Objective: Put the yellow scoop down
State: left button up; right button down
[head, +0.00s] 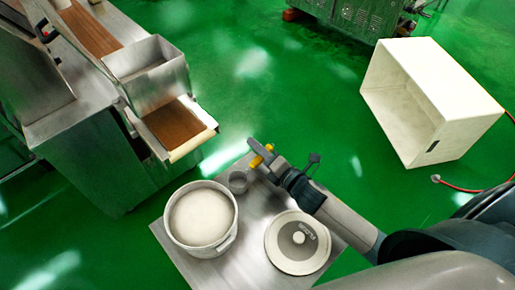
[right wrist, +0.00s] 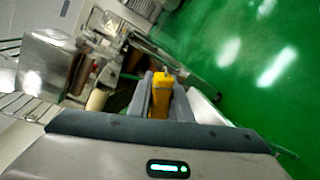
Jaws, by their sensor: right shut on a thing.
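The yellow scoop (head: 257,161) is held by my right gripper (head: 262,158) above the back edge of the steel table. Only a small part of the scoop shows in the head view. In the right wrist view the scoop (right wrist: 162,92) sits between the two grey fingers (right wrist: 163,98), which are shut on it. Its far end is hidden or too small to make out. My left gripper is not in view.
The steel table (head: 235,263) carries a large white-filled pot (head: 228,240), a small grey cup (head: 238,182) and a round lid (head: 287,262). The encrusting machine (head: 110,150) stands at the left. A white crate (head: 455,115) lies on the green floor at the right.

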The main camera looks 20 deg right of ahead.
jog(key=shift+f, duration=0.4)
jog(key=c, duration=1.6)
grip_release()
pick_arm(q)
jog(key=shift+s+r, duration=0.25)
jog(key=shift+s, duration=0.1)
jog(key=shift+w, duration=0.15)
